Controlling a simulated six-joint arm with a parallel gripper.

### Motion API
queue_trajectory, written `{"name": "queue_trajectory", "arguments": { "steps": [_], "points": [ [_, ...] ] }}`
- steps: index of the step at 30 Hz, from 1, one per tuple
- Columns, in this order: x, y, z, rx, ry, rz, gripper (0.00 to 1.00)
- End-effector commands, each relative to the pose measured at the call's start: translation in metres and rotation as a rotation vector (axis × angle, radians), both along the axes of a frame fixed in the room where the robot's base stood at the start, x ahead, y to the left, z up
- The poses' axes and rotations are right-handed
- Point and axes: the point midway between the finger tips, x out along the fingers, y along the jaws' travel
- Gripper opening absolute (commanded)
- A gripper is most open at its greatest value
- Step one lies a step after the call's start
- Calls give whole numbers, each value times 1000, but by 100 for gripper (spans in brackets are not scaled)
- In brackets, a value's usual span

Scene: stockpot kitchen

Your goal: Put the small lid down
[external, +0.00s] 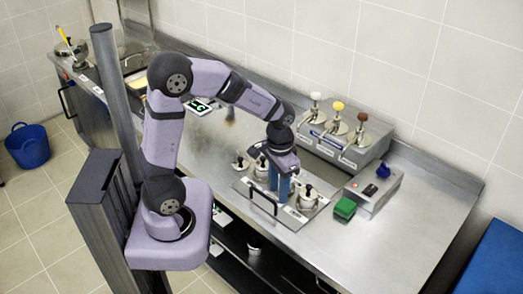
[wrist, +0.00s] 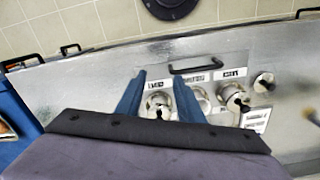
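My gripper (external: 279,188) is open, with its two blue fingers pointing down over the tray of pots. In the wrist view the gap between the fingers (wrist: 161,74) shows a round steel pot (wrist: 153,99) with a black knob; I cannot tell how far below it is. A middle pot (wrist: 202,98) is partly behind one finger. A third pot (wrist: 233,92) has a black knob. A small round lid (wrist: 263,80) with a dark knob lies on the counter beside the tray, also in the external view (external: 239,165). I see no lid held. I cannot tell which lid is the small one.
The tray (external: 248,187) has a black handle (external: 263,202) at its front. A pump dispenser unit (external: 345,148) stands behind it. A green block (external: 345,208) and a grey box with a blue knob (external: 374,190) are to the right. The counter's right end is clear.

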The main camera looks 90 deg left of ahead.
Motion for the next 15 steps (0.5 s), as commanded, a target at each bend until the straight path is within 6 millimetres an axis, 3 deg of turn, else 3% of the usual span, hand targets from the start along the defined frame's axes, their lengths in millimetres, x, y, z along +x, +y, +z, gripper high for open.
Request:
{"name": "queue_trajectory", "arguments": {
  "steps": [1, 6, 10, 15],
  "points": [
    [-4, -31, -3, 0, 1, -86, 35],
    [-28, -102, -16, 0, 2, -299, 35],
    [-46, -131, -24, -2, 4, -406, 35],
    [-59, -146, -29, -1, 4, -468, 35]
  ]
}}
